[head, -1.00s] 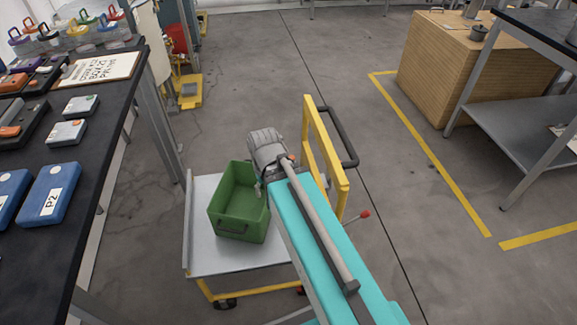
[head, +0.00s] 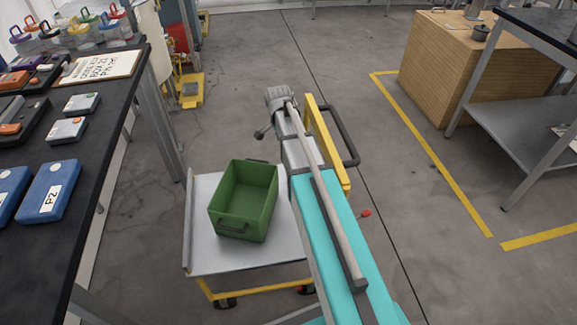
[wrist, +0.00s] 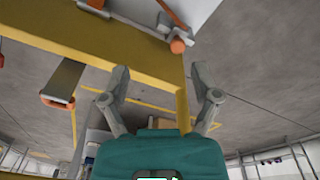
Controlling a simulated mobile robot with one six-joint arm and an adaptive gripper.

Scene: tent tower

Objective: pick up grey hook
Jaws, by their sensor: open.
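I cannot make out a grey hook for certain in either view. Small clear containers (head: 88,35) with coloured loop tops stand at the far end of the dark table at the left of the head view; no grey loop can be told apart there. My gripper (wrist: 160,84) shows in the wrist view with its two grey fingers spread wide and nothing between them. A yellow bar (wrist: 105,50) crosses the wrist view beyond the fingers. In the head view my arm reaches away over the cart, and its fingers cannot be made out.
A green crate (head: 227,228) stands on the grey cart (head: 206,264) left of my arm. The cart's yellow frame and black handle (head: 343,138) are close on the right. The dark table (head: 105,130) holds blue boxes and cases. Open floor lies ahead, with a wooden cabinet (head: 440,85) at right.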

